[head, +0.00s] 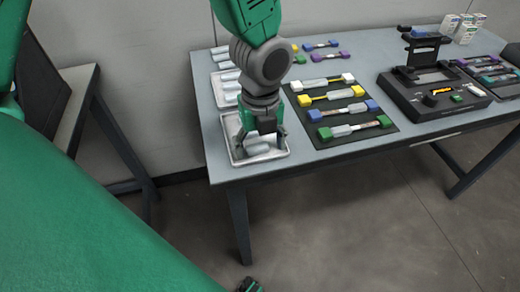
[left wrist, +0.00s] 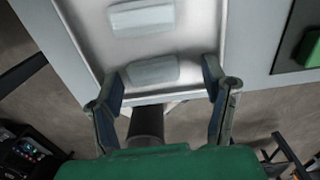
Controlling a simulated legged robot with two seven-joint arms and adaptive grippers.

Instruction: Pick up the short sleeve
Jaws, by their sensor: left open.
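A short, pale, translucent sleeve (left wrist: 152,70) lies in the front white tray (left wrist: 235,40) in the left wrist view. A second, similar sleeve (left wrist: 142,18) lies farther up in the same tray, apart from the first. My left gripper (left wrist: 163,68) is open, with one finger on each side of the nearer sleeve, seen from above. I cannot tell how far the fingertips are above the tray. In the head view, my left gripper (head: 262,137) points down over the tray at the table's front left corner and partly hides the sleeves.
A black mat (head: 345,98) with coloured holders lies just right of the tray. A black splicing machine (head: 432,85) stands farther right. The tray's raised rim surrounds the sleeves.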

